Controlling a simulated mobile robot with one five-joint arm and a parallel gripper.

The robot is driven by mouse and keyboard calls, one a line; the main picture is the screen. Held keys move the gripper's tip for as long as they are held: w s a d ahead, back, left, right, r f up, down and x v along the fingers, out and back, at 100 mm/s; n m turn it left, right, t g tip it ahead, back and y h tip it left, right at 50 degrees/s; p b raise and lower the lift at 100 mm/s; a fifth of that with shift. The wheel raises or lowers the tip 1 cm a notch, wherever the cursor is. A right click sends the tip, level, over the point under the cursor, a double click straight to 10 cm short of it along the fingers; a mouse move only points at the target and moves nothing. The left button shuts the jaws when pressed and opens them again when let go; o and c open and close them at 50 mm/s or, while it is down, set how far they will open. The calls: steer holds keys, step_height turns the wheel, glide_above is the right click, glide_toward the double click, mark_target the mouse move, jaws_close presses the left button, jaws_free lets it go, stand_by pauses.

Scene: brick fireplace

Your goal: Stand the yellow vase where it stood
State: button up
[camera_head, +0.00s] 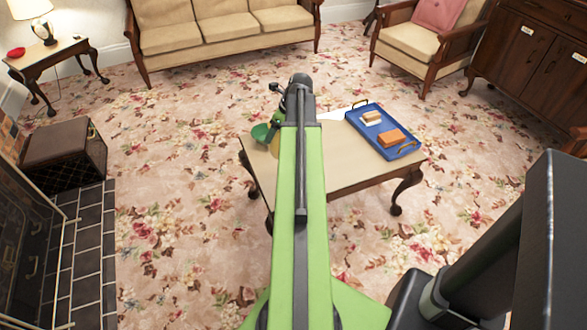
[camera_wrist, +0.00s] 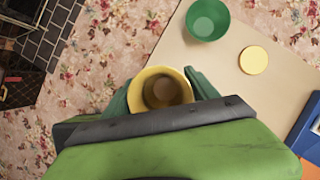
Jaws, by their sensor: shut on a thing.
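In the wrist view my gripper (camera_wrist: 157,88) is shut on the yellow vase (camera_wrist: 161,71), with a green finger on each side. I look down into its round mouth. The vase overlaps the edge of the low table (camera_wrist: 222,70) in this view; its base is hidden, so I cannot tell its height above the table. A flat, round, pale yellow disc (camera_wrist: 254,60) lies on the table to its right. In the head view my arm hides most of the gripper, and a bit of yellow shows left of the arm; I cannot tell if it is the vase.
A green bowl (camera_wrist: 207,20) is close by on the table; it also shows in the head view (camera_head: 262,132). A blue tray (camera_head: 404,151) with two blocks is at the table's right. A sofa (camera_head: 225,28), an armchair (camera_head: 412,40) and a box (camera_head: 64,142) stand farther off.

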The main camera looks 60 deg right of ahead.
steer(key=s+d, duration=1.2)
steer(key=d, duration=0.1)
steer(key=w+a+f+b, duration=0.7)
steer(key=w+f+b, duration=0.2)
steer(key=f+b, duration=0.3)
steer(key=o, duration=1.8)
steer(key=shift+c, duration=0.2)
steer(key=shift+r, duration=0.1)
steer(key=p+v, duration=1.1)
steer(key=v, duration=0.1)
steer(key=shift+a, duration=0.2)
